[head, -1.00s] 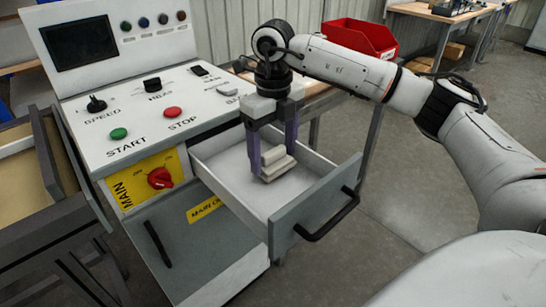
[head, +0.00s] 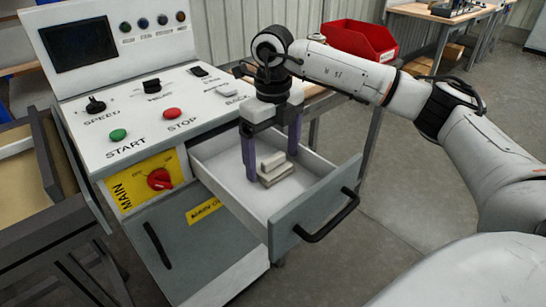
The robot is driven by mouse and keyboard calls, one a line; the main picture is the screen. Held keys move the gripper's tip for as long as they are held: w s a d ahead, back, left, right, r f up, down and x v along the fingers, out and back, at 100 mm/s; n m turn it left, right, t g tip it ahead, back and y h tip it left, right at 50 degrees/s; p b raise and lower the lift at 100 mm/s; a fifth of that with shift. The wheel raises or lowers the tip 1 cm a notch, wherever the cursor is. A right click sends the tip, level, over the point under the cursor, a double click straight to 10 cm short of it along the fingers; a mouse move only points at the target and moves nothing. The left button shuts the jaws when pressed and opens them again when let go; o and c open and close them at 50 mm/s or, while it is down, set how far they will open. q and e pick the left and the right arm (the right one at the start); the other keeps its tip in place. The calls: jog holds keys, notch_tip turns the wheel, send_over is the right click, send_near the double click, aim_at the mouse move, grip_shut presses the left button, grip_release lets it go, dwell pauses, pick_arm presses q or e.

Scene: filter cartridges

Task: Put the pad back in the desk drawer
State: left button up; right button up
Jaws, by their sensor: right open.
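The fingers look clear of the pad. My left gripper is not in view.
The control desk (head: 140,115) with buttons, knobs and a dark screen stands left of the drawer. A red bin (head: 357,40) sits behind my right arm. The floor to the right is clear.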

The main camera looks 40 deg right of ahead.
aim_at(273, 157)
notch_tip(273, 157, up, 12)
jog(key=p, duration=0.1)
jog(key=shift+f, duration=0.25)
